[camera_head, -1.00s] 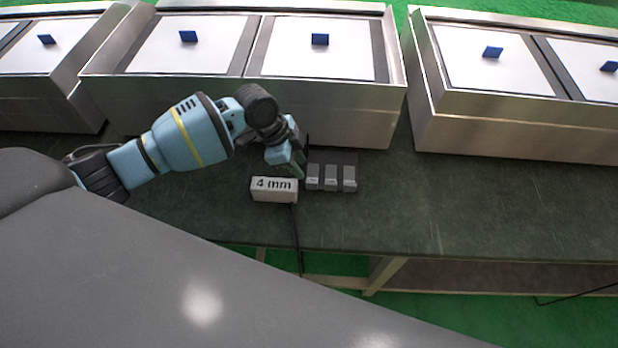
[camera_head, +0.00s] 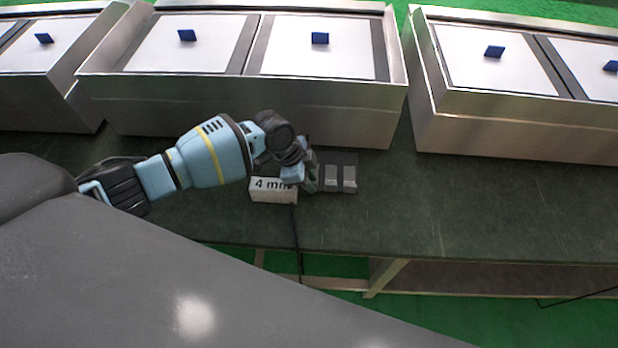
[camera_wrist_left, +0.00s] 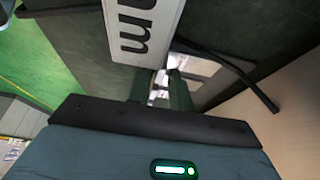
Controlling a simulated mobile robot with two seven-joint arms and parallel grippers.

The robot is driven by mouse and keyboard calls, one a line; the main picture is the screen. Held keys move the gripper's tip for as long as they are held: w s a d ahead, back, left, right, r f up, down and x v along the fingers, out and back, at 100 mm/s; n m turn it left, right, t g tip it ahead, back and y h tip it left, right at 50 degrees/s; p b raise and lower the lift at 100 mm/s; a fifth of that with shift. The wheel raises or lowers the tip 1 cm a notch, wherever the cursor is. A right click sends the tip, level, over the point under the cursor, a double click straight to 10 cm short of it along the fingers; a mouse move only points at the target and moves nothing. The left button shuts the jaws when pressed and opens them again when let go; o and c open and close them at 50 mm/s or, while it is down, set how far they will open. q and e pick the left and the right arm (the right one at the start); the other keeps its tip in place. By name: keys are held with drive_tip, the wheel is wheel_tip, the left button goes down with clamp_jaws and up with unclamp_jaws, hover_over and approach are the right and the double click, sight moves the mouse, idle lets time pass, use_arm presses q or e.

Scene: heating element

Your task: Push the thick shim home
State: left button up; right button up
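Small grey shim blocks sit in a row in a dark holder (camera_head: 350,158) on the bench. The middle block (camera_head: 331,178) and the right block (camera_head: 349,178) show in the head view; the left one is hidden by my left gripper (camera_head: 312,185). I cannot tell by sight which is the thick shim. The left gripper points down at the left block's place, beside the white "4 mm" box (camera_head: 270,190). In the left wrist view its fingers (camera_wrist_left: 160,92) stand a little apart with pale surfaces showing between them; whether they grip anything is unclear. My right gripper is not in view.
The "4 mm" box also shows close to the fingers in the left wrist view (camera_wrist_left: 140,28). A metal heater unit (camera_head: 340,115) stands behind, another (camera_head: 520,130) at right. A dark cable (camera_head: 295,230) hangs off the bench's front edge. The bench (camera_head: 430,205) is clear at right.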

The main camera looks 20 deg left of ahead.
sight(317, 175)
use_arm(q)
clamp_jaws()
drive_tip(key=w, duration=0.1)
drive_tip(key=w+b, duration=0.1)
drive_tip(key=w+a+b, duration=0.1)
drive_tip(key=shift+f, duration=0.25)
drive_tip(key=shift+w+a+b, duration=0.1)
drive_tip(key=shift+w+b, duration=0.25)
drive_tip(key=shift+b, duration=0.05)
drive_tip(key=shift+w+r, duration=0.15)
drive_tip(key=shift+o, duration=1.4)
unclamp_jaws()
drive_tip(key=shift+r, duration=0.1)
drive_tip(key=shift+r, duration=0.1)
